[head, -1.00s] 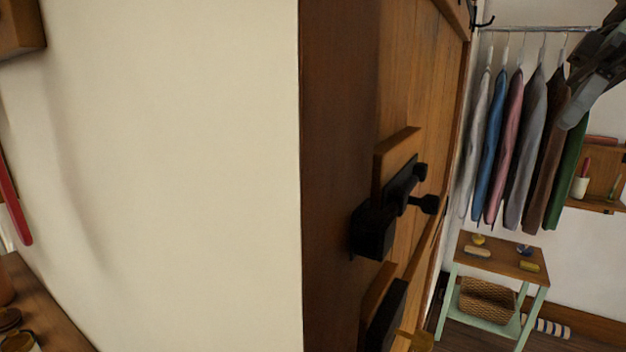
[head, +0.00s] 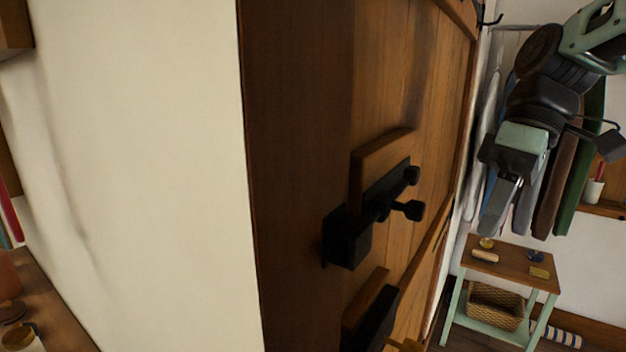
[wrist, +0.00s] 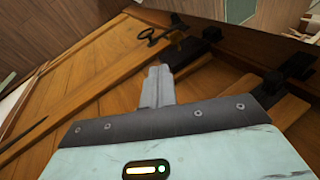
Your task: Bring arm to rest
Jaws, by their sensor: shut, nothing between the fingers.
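My gripper (head: 496,205) hangs at the upper right of the head view, in front of the row of clothes and to the right of the wooden door (head: 420,90). Its fingers are together, pointing down, with nothing between them. In the wrist view my gripper (wrist: 157,85) shows its closed grey fingers, with the plank door (wrist: 80,95) beyond them. The fingers appear apart from the door.
A black latch (head: 350,235) juts from the door. Clothes (head: 555,190) hang on a rail behind my arm. Below stands a small green-legged table (head: 510,262) with brushes and tins on top and a wicker basket (head: 495,305) underneath. A pale wall (head: 140,180) fills the left.

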